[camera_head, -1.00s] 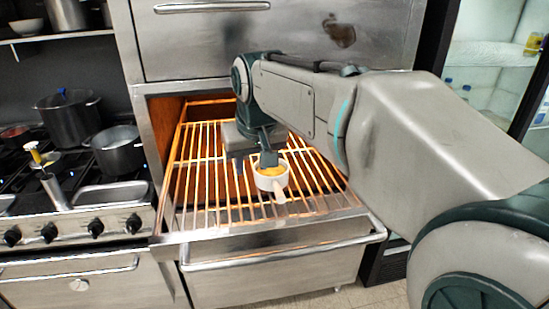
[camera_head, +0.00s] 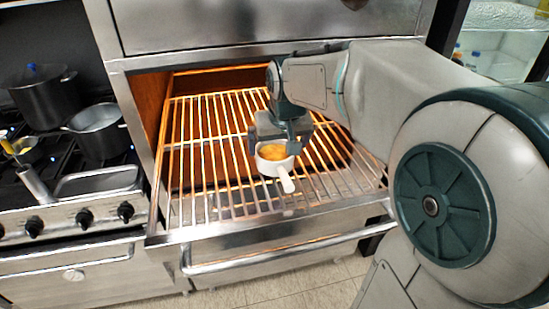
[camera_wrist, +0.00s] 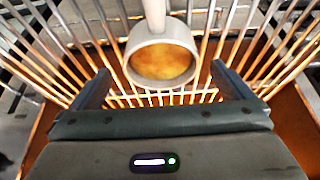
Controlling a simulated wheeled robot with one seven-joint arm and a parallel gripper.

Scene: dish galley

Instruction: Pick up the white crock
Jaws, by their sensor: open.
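The white crock (camera_head: 268,166) is a small round pot with a stubby handle and orange-yellow contents. It stands on the wire rack of the pulled-out oven drawer, its handle pointing toward the front. In the wrist view the crock (camera_wrist: 161,62) is ahead of the fingers, its handle pointing away from my gripper. My gripper (camera_head: 272,146) is open and empty just behind the crock in the head view. In the wrist view my gripper (camera_wrist: 163,84) has its two fingers spread wide, one on each side of the crock's near part. I cannot tell whether they touch it.
The wire rack (camera_head: 225,190) is otherwise bare around the crock. The drawer front with its bar handle (camera_head: 280,252) bounds it in front. The oven's upper steel panel (camera_head: 230,25) overhangs behind. A stove with dark pots (camera_head: 48,95) stands at the left.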

